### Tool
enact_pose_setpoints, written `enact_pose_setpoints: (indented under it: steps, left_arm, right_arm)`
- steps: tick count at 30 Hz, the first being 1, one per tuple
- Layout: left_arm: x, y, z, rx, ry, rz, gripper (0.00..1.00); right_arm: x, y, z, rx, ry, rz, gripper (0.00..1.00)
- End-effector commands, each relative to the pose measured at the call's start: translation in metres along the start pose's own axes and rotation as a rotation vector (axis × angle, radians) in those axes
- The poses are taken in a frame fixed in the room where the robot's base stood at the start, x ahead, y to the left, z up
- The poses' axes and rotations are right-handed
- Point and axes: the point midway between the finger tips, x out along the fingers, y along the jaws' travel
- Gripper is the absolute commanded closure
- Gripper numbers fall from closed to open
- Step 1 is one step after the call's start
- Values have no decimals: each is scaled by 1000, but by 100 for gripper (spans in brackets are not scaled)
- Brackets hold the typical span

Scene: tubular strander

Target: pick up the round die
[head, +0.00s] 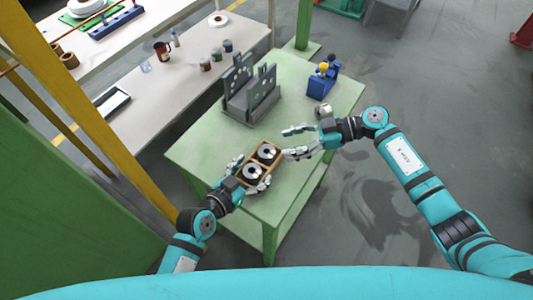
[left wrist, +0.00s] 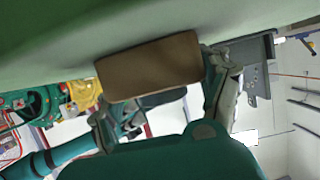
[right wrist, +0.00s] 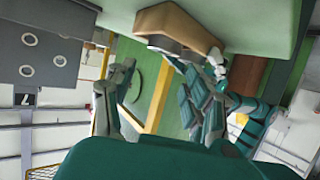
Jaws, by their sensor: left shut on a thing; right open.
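Two round dies, pale metal rings with dark centres, sit side by side in a small wooden tray (head: 261,162) on the green table in the head view. One is the far die (head: 265,154); the other is the near die (head: 248,174). My left gripper (head: 251,175) is shut on the tray at its near end, with a finger on either side. In the left wrist view the tray (left wrist: 150,68) shows as a plain brown face between the fingers. My right gripper (head: 287,143) is open and empty, its fingertips just right of the far die.
A grey bracket stand (head: 250,98) stands on the green table (head: 200,150) behind the tray. A blue holder (head: 322,84) with a yellow knob is at the back right. A light bench with cans and a mug (head: 162,50) is beyond. The table's left part is clear.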

Motion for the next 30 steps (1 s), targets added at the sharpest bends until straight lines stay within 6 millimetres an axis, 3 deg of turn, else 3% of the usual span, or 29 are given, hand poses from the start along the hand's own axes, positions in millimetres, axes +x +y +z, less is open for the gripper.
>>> enact_pose_setpoints:
  steps: [5, 15, 24, 30]
  left_arm:
    - [0, -1, 0, 1, 0, -2, 62]
    - [0, 0, 0, 1, 0, -1, 62]
    - [0, 1, 0, 1, 1, 1, 62]
    - [0, 1, 0, 0, 1, 2, 62]
  right_arm:
    - [13, -1, 1, 0, 0, -2, 47]
    - [58, -3, 9, -1, -1, -3, 47]
    - [62, -4, 12, 0, -9, -4, 47]
    - [62, -4, 14, 1, -12, -4, 73]
